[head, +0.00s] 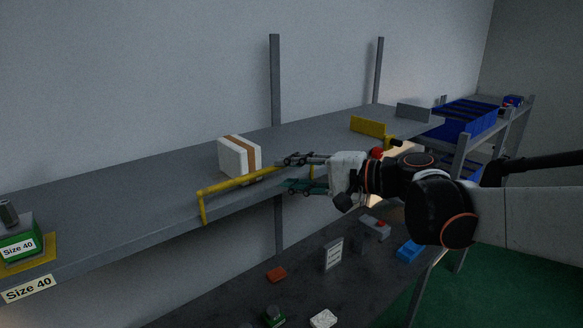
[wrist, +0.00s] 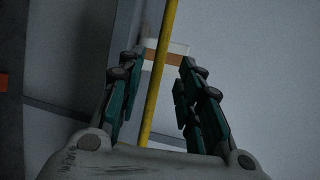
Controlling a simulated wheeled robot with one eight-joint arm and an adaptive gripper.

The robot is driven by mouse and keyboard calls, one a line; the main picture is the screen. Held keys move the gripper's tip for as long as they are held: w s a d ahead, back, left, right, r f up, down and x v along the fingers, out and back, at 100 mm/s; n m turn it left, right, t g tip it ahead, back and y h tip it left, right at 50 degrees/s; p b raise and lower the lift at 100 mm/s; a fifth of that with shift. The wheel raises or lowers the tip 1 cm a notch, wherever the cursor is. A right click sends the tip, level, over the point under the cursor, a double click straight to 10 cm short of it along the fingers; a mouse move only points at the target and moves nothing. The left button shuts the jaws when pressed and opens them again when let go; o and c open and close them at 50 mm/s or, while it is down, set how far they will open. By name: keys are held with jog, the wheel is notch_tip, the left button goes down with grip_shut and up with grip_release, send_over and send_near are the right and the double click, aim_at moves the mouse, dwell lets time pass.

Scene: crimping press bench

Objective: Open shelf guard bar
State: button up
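The yellow shelf guard bar (head: 230,184) runs along the front edge of the grey shelf (head: 125,203), with a bent-down left end. Its right part goes behind or between my fingers in the head view. My gripper (head: 288,173) is at that right part, one finger above the bar's line and one below. In the wrist view the bar (wrist: 157,80) passes lengthwise between the two open fingers of my gripper (wrist: 158,80), with gaps on both sides. A white box with a brown stripe (head: 238,157) stands on the shelf behind the bar.
A yellow bracket (head: 369,125) and blue crates (head: 465,118) are farther right. A green box (head: 18,240) labelled Size 40 sits at the left. The lower bench (head: 225,295) holds a small sign (head: 333,254), a red block (head: 276,274) and a blue block (head: 410,250).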

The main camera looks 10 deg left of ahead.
aim_at(268, 172)
jog(key=p+x, duration=0.1)
jog(key=x, duration=0.6)
jog(key=shift+a+f, duration=0.1)
jog(key=shift+a, duration=0.15)
grip_shut()
